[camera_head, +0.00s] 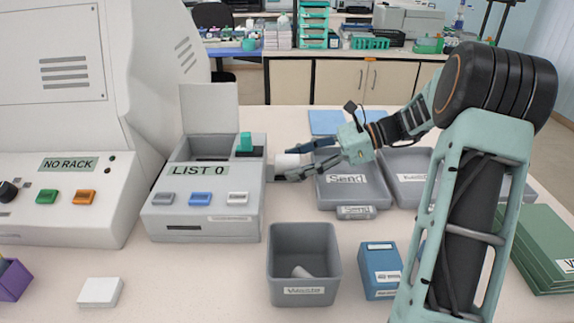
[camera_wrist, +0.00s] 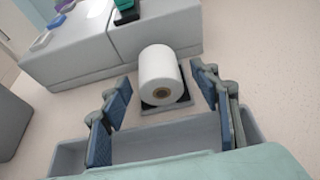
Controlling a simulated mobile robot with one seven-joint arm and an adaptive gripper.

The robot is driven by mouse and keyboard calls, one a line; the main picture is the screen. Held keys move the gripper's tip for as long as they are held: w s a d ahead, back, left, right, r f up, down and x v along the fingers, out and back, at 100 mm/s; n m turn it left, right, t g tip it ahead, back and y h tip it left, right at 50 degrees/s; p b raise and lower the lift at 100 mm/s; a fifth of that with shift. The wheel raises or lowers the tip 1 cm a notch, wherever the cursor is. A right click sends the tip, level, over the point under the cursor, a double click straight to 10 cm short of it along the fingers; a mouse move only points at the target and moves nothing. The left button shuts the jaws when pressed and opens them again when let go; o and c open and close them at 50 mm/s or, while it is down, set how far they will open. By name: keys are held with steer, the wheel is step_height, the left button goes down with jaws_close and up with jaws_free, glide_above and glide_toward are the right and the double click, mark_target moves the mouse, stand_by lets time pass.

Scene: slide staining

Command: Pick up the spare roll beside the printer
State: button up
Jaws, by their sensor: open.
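The spare roll (camera_wrist: 161,75) is white with a brown core and rests on a small dark-lined holder (camera_wrist: 166,108) beside the printer (camera_wrist: 100,45). In the head view the roll (camera_head: 287,161) shows at the right side of the printer (camera_head: 205,215), which is grey and reads "LIST 0". My gripper (camera_head: 300,160) reaches in from the right. In the wrist view my gripper (camera_wrist: 163,85) is open, with one finger on each side of the roll. A gap shows between each finger and the roll, so neither visibly touches it.
A grey "Waste" bin (camera_head: 304,240) with a small pale piece inside stands in front. A "Send" tray (camera_head: 352,193) lies under my arm. A blue box (camera_head: 381,270) and green folders (camera_head: 548,245) stand to the right. A large white machine (camera_head: 70,120) fills the left.

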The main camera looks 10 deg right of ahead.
steer(key=c, duration=1.3)
steer(key=shift+o, duration=0.2)
steer(key=shift+r, duration=0.15)
